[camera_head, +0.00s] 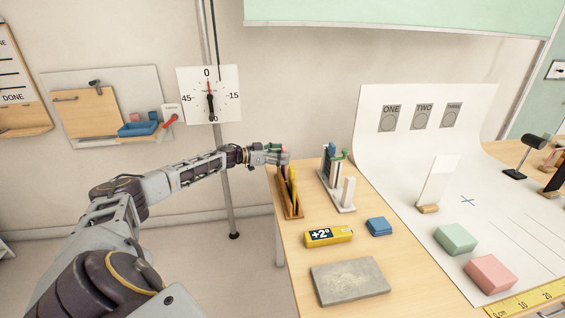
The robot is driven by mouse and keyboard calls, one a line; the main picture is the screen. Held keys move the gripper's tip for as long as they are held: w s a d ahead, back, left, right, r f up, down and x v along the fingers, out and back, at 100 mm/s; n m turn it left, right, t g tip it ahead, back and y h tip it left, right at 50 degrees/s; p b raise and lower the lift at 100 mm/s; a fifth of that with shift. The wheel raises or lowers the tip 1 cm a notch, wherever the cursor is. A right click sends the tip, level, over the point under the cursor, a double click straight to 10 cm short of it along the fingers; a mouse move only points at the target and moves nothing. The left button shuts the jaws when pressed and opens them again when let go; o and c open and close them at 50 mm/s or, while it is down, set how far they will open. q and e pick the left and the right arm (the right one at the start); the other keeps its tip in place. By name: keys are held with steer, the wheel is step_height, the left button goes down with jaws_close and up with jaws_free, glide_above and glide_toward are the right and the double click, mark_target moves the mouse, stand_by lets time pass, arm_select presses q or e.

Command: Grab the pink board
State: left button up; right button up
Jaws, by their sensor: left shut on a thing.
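Other thin upright pieces, yellow and dark, show in the rack just below the fingers. No clearly pink board stands in the open. My right gripper is not in view.
A white stand (342,207) with upright pieces is right of the rack. A metal pole (229,190) stands behind my arm.

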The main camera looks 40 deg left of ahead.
arm_select(q)
steer(key=shift+r, duration=0.1)
steer(key=shift+r, duration=0.55)
step_height(320, 180, up, 9)
steer(key=p, duration=0.1)
steer(key=shift+f+p, duration=0.15)
steer(key=shift+p, duration=0.15)
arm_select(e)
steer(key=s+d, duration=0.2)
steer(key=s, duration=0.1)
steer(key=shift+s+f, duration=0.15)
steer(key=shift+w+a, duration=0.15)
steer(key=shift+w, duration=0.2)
